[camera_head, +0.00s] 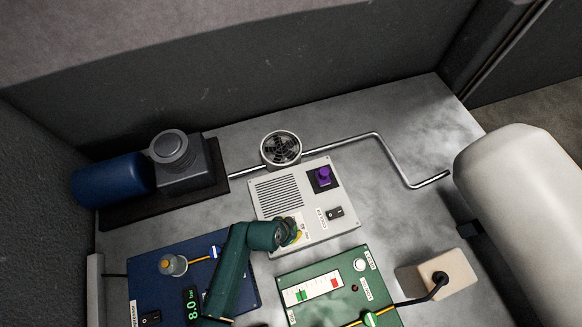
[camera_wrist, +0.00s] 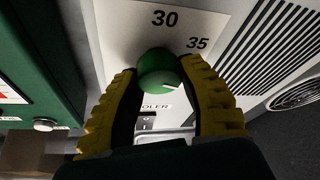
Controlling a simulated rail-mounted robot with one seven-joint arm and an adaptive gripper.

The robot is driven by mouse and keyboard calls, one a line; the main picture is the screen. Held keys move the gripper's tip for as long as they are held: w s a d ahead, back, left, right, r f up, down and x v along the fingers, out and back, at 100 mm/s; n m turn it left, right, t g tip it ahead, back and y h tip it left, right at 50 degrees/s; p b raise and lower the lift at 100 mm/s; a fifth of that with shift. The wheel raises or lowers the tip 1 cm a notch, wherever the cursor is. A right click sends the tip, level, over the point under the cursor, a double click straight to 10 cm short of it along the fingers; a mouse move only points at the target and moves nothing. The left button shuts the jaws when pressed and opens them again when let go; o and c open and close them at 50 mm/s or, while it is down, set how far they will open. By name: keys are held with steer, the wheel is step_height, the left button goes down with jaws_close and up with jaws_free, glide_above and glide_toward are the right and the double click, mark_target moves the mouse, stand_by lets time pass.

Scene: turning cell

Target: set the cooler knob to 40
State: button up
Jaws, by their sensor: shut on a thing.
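The cooler panel (camera_head: 318,215) is a light plate with a grille, in the middle of the head view. The green cooler knob (camera_wrist: 157,68) sits between the yellow fingers of my gripper (camera_wrist: 162,76) in the wrist view, and the gripper is shut on it. A white pointer mark on the knob points toward the right finger. The printed numbers 30 and 35 show above the knob; no 40 is visible, and the right finger covers part of the dial face. In the head view my gripper (camera_head: 291,232) is at the panel's lower left and mostly hides the knob.
The cooler panel also bears a purple button (camera_head: 323,176) and a black rocker switch (camera_head: 335,212). A round fan (camera_head: 281,148) stands behind it. A blue panel (camera_head: 150,290) lies left and a green panel (camera_head: 330,281) below right. A pipe (camera_head: 392,157) runs behind.

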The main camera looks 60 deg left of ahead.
steer(key=shift+s+f+m+h, duration=0.1)
steer(key=shift+f+m+h, duration=0.15)
steer(key=shift+m, duration=0.65)
steer(key=shift+d, duration=0.1)
steer(key=o, duration=1.2)
steer(key=shift+r, duration=0.1)
steer(key=shift+c, duration=0.2)
steer(key=shift+r, duration=0.15)
steer(key=shift+r, duration=0.3)
steer(key=v, duration=1.1)
